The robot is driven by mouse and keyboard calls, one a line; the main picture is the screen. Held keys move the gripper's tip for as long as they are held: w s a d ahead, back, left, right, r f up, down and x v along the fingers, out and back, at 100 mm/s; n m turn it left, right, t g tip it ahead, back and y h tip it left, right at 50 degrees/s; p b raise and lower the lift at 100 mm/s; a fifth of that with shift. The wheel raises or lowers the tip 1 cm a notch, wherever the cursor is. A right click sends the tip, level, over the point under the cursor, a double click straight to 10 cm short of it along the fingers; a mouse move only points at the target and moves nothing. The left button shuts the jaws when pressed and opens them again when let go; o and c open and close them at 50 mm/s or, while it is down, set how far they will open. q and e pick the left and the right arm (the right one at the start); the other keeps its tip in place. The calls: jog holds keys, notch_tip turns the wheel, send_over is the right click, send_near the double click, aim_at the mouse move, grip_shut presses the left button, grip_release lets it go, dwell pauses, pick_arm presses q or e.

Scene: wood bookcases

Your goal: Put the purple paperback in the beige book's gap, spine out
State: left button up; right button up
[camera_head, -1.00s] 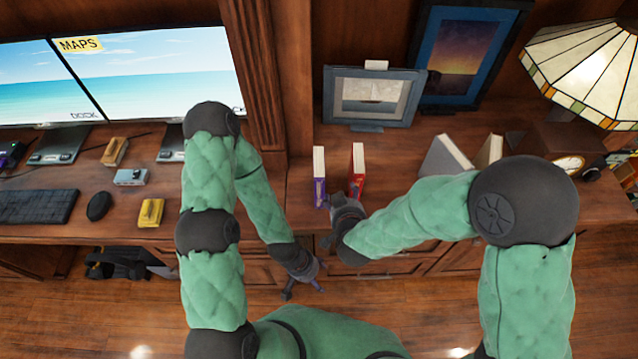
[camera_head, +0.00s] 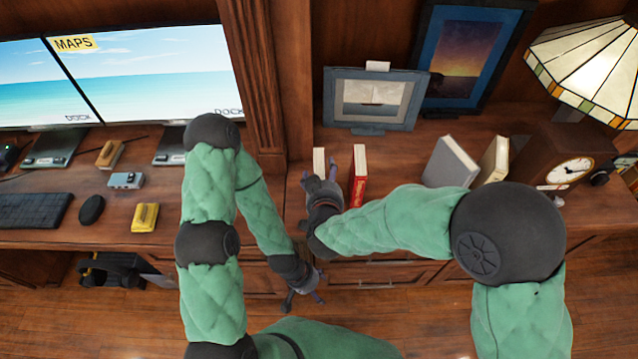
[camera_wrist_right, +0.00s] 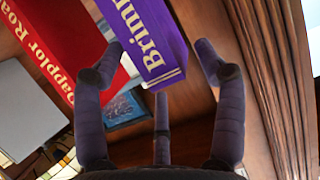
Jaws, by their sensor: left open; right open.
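The purple paperback (camera_wrist_right: 152,38) stands upright with its lettered spine toward my right gripper (camera_wrist_right: 160,52). In the right wrist view the gripper's fingers are open, with the spine between the fingertips; I cannot tell whether they touch it. In the head view the right gripper (camera_head: 324,174) hides the spine, and only the book's pale top (camera_head: 319,160) shows. A beige book (camera_head: 492,160) stands further right, beside a grey book (camera_head: 449,163). My left gripper (camera_head: 305,297) is open and empty, low in front of the drawers.
A red book (camera_head: 358,178) stands just right of the purple one, also in the wrist view (camera_wrist_right: 68,45). Picture frames (camera_head: 374,98) stand behind. A clock (camera_head: 568,165) and a lamp (camera_head: 590,65) are at right. A wooden pillar (camera_head: 255,80) rises at left.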

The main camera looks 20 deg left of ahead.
aim_at(322, 167)
jog(key=b+x, duration=0.1)
jog(key=x, duration=0.3)
jog(key=shift+s+f+b, duration=0.1)
jog(key=shift+f+b, duration=0.05)
jog(key=shift+b, duration=0.15)
jog(key=shift+w+a, duration=0.1)
jog(key=shift+w, duration=0.3)
grip_shut()
